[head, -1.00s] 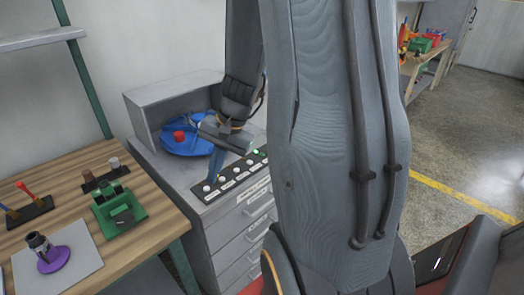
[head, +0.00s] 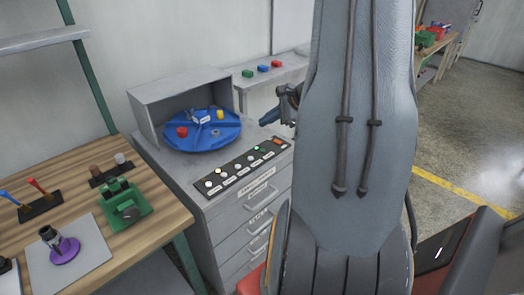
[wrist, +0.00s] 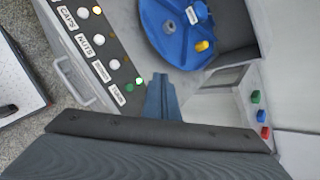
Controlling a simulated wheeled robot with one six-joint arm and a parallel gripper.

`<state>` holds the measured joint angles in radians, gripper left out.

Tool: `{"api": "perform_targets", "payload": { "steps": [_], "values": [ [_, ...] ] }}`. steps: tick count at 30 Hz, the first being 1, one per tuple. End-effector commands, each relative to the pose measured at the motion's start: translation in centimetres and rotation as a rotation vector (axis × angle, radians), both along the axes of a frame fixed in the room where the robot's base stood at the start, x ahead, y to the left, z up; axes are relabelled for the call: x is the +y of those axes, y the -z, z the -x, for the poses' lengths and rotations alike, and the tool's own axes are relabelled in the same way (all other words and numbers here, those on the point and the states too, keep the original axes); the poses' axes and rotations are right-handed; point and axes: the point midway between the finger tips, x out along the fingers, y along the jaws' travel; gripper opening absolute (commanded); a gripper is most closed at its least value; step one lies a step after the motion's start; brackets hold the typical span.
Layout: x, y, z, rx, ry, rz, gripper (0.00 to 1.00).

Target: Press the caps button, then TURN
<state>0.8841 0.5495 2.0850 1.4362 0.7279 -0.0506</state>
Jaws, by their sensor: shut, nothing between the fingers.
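The button panel (head: 230,172) is a dark strip on the grey cabinet's top. The white caps button (wrist: 83,12) has a lit yellow lamp (wrist: 97,9) beside it; in the head view the caps button (head: 208,184) is at the panel's near left end. The TURN button (wrist: 128,87) is green, with a bright green lamp (wrist: 139,80) beside it.
A grey hood stands behind the turntable. Green, blue and red blocks (head: 263,68) sit on a ledge at the back. An orange-red piece (head: 277,142) is at the panel's right end. A wooden bench (head: 75,187) with a green fixture (head: 124,203) stands at left.

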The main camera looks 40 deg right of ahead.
Motion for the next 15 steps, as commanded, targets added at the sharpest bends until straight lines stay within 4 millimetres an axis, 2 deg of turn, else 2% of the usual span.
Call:
{"api": "perform_targets", "payload": {
  "steps": [5,15],
  "values": [
    [0.1,1.2,0.0,0.002,0.0,-0.001,0.0],
    [0.1,5.7,-0.1,0.003,-0.001,-0.002,0.0]
  ]
}}
